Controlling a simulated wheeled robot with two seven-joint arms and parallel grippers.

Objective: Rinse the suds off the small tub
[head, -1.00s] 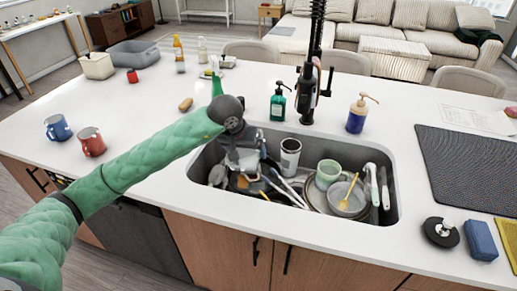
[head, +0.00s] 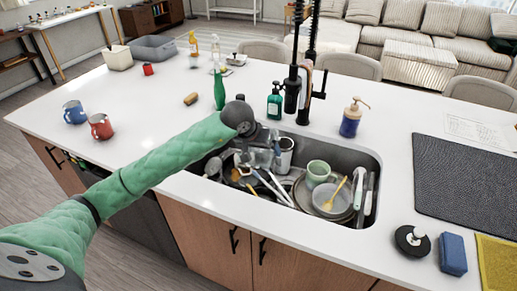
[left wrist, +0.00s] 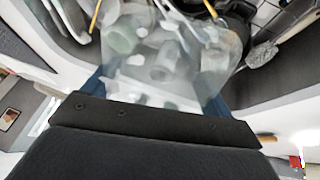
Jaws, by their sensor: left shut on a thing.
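My left gripper (head: 266,143) reaches over the left half of the sink (head: 374,160). It is shut on a small translucent tub (head: 262,158), which hangs just under it, above the dishes. In the left wrist view the tub (left wrist: 165,62) sits between the blue fingers, with whitish patches on its clear wall; I cannot tell for sure whether all are suds. The black faucet (head: 291,92) stands behind the sink, right of the gripper. No water stream shows. My right gripper is not in view.
The sink holds a tall metal can (head: 286,150), a green mug (head: 318,172), a bowl (head: 330,198), plates and several utensils. Soap bottles (head: 276,103) (head: 351,118) stand behind it. A black mat (head: 465,178) and a blue sponge (head: 453,254) lie right.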

